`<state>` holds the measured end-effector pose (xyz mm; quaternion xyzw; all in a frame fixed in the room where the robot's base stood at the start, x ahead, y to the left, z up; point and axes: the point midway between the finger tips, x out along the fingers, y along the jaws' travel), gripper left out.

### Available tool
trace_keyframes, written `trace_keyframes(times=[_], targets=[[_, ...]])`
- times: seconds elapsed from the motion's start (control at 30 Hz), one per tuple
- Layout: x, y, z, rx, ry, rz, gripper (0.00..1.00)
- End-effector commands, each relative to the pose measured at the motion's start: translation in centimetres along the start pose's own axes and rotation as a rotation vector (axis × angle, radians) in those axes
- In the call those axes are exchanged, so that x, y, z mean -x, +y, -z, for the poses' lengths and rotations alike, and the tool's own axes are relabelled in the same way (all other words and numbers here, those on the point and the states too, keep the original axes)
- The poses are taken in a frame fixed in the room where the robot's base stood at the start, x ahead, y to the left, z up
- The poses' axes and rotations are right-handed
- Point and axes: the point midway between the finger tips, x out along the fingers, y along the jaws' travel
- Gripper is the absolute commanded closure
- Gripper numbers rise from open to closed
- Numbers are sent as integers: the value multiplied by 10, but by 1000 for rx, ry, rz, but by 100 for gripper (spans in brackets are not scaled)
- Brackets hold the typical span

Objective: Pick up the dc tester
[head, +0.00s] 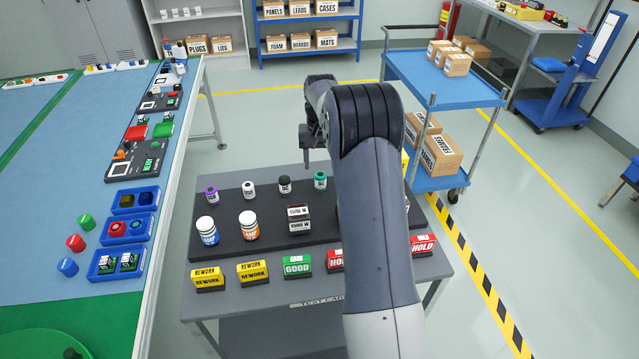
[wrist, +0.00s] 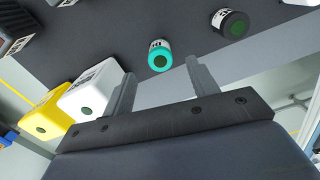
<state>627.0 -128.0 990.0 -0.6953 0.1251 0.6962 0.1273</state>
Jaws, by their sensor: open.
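I cannot read a label that marks the dc tester. In the wrist view, a teal-topped small cylinder (wrist: 160,56) lies just beyond the gap between the fingers of my gripper (wrist: 161,76), which is open and empty. A black-topped cylinder (wrist: 230,23) is to its right. A white box (wrist: 88,93) and a yellow box (wrist: 42,110) with dark round dots are left of the fingers; their labels are not legible. In the head view, the teal cylinder (head: 320,180) and black one (head: 285,184) stand in the mat's back row. My arm hides the mat's right part.
The dark mat (head: 265,265) on the grey cart also holds purple (head: 211,195) and white (head: 249,189) cylinders, blue (head: 207,231) and orange (head: 248,226) bottles, and grey blocks (head: 299,220). REWORK, GOOD and HOLD blocks line the front edge. A workbench (head: 50,195) stands left.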

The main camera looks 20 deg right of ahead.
Motion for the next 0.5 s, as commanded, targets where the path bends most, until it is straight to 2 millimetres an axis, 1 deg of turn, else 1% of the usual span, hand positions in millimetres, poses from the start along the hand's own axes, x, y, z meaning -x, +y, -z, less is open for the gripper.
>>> trace_keyframes(times=[0.17, 0.4, 0.5], targets=[[-12, 0, 0, 1, 0, 0, 44], [-47, 0, 2, 1, -2, 0, 44], [-56, 0, 2, 1, -1, 0, 44]])
